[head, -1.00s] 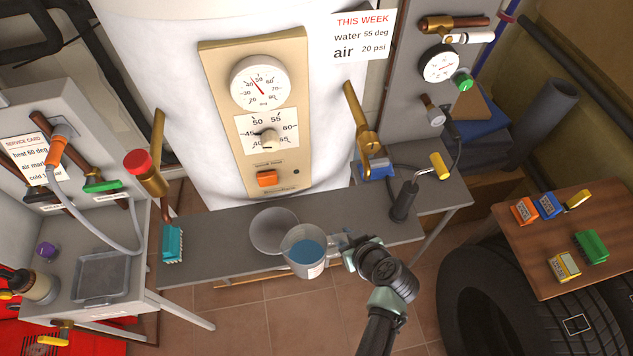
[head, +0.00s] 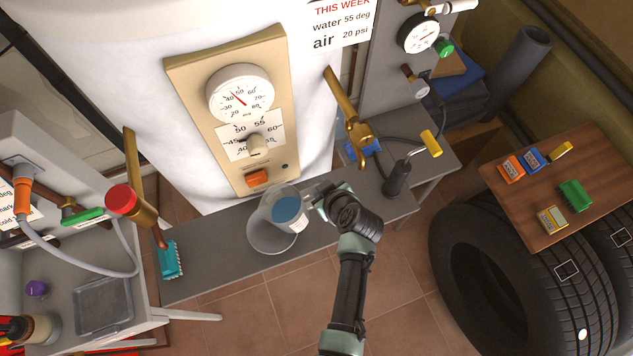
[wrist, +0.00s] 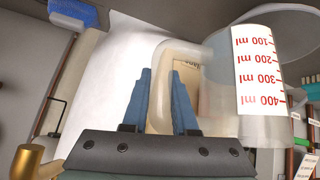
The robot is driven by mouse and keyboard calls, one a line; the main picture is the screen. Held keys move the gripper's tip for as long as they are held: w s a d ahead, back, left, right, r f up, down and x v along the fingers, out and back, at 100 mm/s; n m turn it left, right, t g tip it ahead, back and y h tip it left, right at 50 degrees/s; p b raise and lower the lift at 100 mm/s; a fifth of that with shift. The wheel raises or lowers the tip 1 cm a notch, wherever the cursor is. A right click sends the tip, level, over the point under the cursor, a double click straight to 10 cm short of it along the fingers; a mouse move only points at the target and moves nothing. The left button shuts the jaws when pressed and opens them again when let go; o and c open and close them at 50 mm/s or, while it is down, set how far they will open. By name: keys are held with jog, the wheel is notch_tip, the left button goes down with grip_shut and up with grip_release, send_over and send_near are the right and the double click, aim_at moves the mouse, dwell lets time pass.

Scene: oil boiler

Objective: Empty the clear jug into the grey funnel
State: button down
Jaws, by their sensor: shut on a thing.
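The clear jug (head: 285,208) holds blue liquid and hangs above the grey bench, over the grey funnel (head: 268,238). It looks slightly tilted in the head view. In the wrist view the jug (wrist: 265,85) shows a white label with red marks from 100 to 400 ml. My gripper (head: 322,196) is at the jug's right side. In the wrist view my gripper (wrist: 165,95) is shut on the jug's handle. The funnel's wide grey mouth is partly hidden behind the jug. I see no liquid leaving the jug.
The grey bench (head: 215,262) runs below the white boiler tank (head: 180,120). A teal brush-like block (head: 169,260) stands at the bench's left end, below a red-capped brass valve (head: 128,200). A black torch-like tool (head: 396,180) stands at the right.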

jog(key=shift+w+d+r+n+t+h+p, duration=0.15)
jog(key=shift+r+n+h+p, duration=0.15)
jog(key=shift+r+h+p, duration=0.3)
jog(key=shift+d+r+n+t+h+p, duration=0.15)
jog(key=shift+r+n+h+p, duration=0.2)
jog(key=shift+r, duration=0.4)
jog(key=shift+a+r, duration=0.1)
jog(key=shift+a+r+n+t+h+p, duration=0.15)
jog(key=shift+r+n+t+h+p, duration=0.3)
jog(key=shift+r+h+p, duration=0.6)
jog(key=shift+f, duration=0.2)
jog(key=shift+s+a+r+n+t+h+b, duration=0.1)
jog(key=shift+s+a+n+t+h+b, duration=0.1)
jog(key=shift+a+n+t+h+b, duration=0.15)
